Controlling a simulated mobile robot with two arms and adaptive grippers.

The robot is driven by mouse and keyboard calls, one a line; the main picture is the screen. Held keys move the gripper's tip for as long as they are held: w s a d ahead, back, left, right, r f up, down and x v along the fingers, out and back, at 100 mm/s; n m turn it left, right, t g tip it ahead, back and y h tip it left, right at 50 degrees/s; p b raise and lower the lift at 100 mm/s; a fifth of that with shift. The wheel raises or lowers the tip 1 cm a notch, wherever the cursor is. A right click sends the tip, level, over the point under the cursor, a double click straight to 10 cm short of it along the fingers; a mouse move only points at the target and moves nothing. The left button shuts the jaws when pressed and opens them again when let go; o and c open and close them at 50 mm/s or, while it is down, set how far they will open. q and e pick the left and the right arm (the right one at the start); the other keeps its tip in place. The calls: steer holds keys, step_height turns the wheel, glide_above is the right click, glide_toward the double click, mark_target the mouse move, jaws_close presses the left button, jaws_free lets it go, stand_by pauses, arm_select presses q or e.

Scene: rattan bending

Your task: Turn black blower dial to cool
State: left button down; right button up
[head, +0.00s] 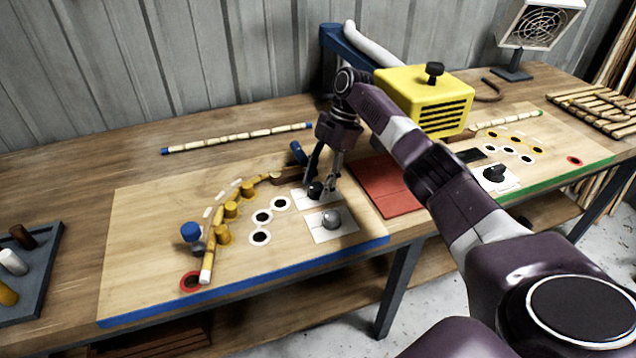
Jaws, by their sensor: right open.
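A small black dial (315,190) sits on a white plate on the left wooden board, right of the middle. My right gripper (320,187) points down over it, with its fingers apart and around the dial. The fingers partly hide the dial and its plate markings, so its setting cannot be read. I cannot tell whether the fingers touch it. A grey round knob (331,219) is on another white plate just in front. Another black dial (495,174) is on a white plate on the right board. My left gripper is not in view.
A bent rattan piece (211,256) curves around yellow pegs on the left board. A yellow vented box (424,98) with a black top knob stands behind my right arm. A red mat (386,187) lies between the boards. A grey tray (39,262) is at far left.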

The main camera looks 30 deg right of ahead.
mark_target(318, 185)
step_height(318, 185, up, 10)
steer(key=shift+f, duration=0.15)
stand_by(0.6)
